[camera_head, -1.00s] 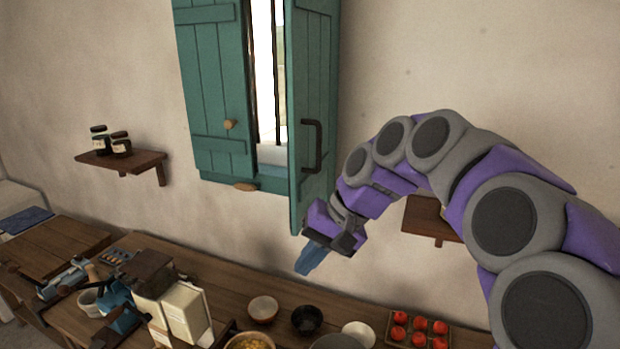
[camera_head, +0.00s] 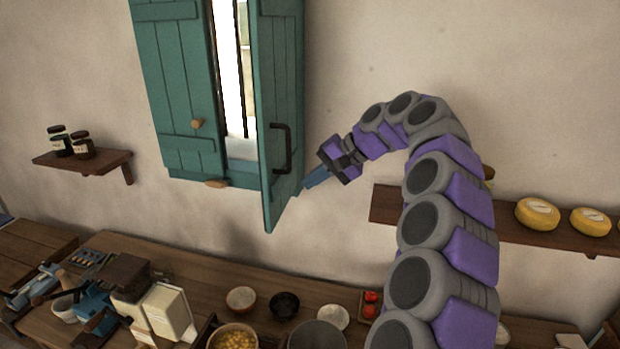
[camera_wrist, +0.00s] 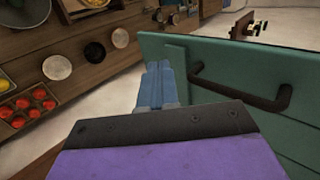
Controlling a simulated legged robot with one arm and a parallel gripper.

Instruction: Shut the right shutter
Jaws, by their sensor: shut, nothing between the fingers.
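The right shutter (camera_head: 281,95) is a green plank panel with a dark bar handle (camera_head: 281,148). It stands partly open, swung out from the window, with a bright gap to its left. The left shutter (camera_head: 175,85) lies flat across its half of the window and has a small round knob (camera_head: 197,123). My gripper (camera_head: 314,180) is shut and empty, just right of the right shutter's lower part. In the wrist view my blue fingers (camera_wrist: 155,88) are together beside the shutter's panel (camera_wrist: 215,60), with the handle (camera_wrist: 245,92) to their right. I cannot tell whether they touch it.
A counter (camera_head: 200,270) below the window carries bowls, a pot and a box of tomatoes (camera_head: 370,303). A wall shelf (camera_head: 385,205) with yellow cheeses (camera_head: 537,213) is behind my arm. A shelf with jars (camera_head: 85,160) hangs at the left.

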